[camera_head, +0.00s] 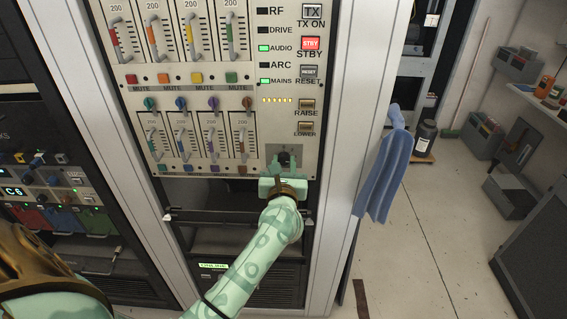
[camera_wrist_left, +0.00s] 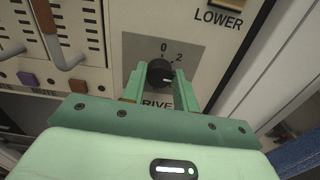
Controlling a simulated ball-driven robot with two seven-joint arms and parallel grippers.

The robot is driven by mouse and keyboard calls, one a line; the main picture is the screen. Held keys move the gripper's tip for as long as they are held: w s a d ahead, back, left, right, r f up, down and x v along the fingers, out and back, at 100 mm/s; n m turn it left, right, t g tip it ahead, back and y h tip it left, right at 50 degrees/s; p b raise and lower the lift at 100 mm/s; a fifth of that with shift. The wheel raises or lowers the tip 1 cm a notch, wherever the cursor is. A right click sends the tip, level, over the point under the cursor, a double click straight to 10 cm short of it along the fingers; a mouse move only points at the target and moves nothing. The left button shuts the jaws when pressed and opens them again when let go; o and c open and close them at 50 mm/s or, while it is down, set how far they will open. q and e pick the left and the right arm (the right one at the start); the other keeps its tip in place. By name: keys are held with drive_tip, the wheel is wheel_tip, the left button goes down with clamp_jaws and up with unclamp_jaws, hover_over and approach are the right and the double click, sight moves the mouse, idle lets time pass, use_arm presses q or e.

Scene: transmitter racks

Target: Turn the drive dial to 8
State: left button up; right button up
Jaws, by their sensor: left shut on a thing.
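The drive dial is a small black knob (camera_head: 284,158) low on the right of the cream rack panel, below the LOWER button. In the left wrist view the knob (camera_wrist_left: 160,73) sits on a grey plate (camera_wrist_left: 135,48) with the marks 0 and 2 showing above it. A light pointer line on the knob points roughly right. The other marks are hidden by my fingers. My left gripper (camera_head: 284,166) is at the panel, and in the left wrist view its green fingers (camera_wrist_left: 160,80) are shut on the knob from both sides. My right gripper is not in view.
RAISE (camera_head: 306,103) and LOWER (camera_head: 304,129) buttons are just above the dial. Sliders and coloured knobs (camera_head: 213,102) fill the panel to the left. A blue cloth (camera_head: 385,170) hangs to the right of the rack. The floor (camera_head: 430,220) beyond is open.

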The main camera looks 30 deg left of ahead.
use_arm(q)
drive_tip(key=m+p, duration=0.3)
drive_tip(key=shift+r+m, duration=0.25)
drive_tip(key=shift+m, duration=0.15)
drive_tip(key=m+p, duration=0.4)
drive_tip(key=shift+d+f, duration=0.1)
drive_tip(key=m+p, duration=0.3)
drive_tip(key=m, duration=0.2)
drive_tip(key=shift+f, duration=0.1)
drive_tip(key=shift+f+m+p, duration=0.2)
drive_tip(key=shift+m+p, duration=0.9)
drive_tip(key=shift+m, duration=1)
drive_tip(key=o, duration=1)
drive_tip(key=shift+w, duration=0.1)
drive_tip(key=shift+c, duration=0.2)
